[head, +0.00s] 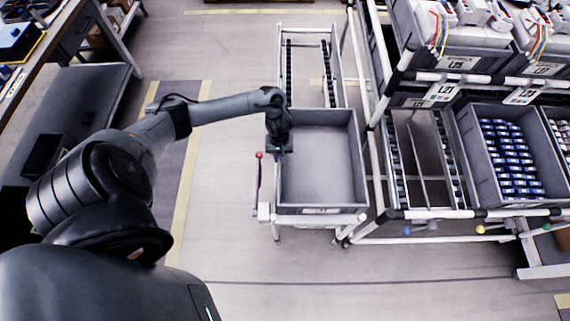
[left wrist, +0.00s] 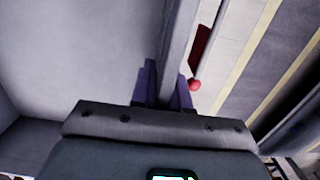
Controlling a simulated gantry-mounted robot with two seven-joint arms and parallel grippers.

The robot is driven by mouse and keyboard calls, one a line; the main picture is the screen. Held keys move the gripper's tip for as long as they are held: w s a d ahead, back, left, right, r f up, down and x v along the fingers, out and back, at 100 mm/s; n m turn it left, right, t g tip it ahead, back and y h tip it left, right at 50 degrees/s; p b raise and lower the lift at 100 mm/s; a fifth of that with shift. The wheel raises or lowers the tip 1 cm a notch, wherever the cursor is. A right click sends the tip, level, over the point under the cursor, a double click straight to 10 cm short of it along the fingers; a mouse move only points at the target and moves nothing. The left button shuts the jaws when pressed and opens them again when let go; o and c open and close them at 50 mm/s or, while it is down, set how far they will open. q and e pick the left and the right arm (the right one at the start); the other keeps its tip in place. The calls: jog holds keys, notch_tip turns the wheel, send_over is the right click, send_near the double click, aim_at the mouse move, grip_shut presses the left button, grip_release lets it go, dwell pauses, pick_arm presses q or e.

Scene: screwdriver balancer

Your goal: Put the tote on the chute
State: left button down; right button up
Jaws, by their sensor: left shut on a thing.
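The tote (head: 325,170) is an empty grey open box. It sits level on the near part of a wheeled cart (head: 335,65) with roller tracks. My left gripper (head: 280,146) is at the tote's left wall in the head view. In the left wrist view, the two purple fingers of my left gripper (left wrist: 166,90) are on either side of the tote's wall (left wrist: 181,40), shut on it. An empty roller lane (head: 421,155) in the rack, a chute, lies to the right of the tote. My right gripper is not in view.
The rack (head: 372,190) stands close to the cart's right side. A grey tote of blue parts (head: 510,155) fills a lane farther right. A red-knobbed lever (head: 259,170) stands left of the cart. A workbench (head: 62,45) is at far left. The floor in front is clear.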

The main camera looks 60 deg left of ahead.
pick_arm(q)
jog(key=shift+f, duration=0.8)
jog(key=shift+w+f+b, duration=0.15)
jog(key=shift+f+b, duration=0.25)
jog(key=shift+f, duration=0.2)
jog(key=shift+f+b, duration=0.85)
jog(key=shift+f, duration=0.95)
jog(key=c, duration=1.1)
grip_release()
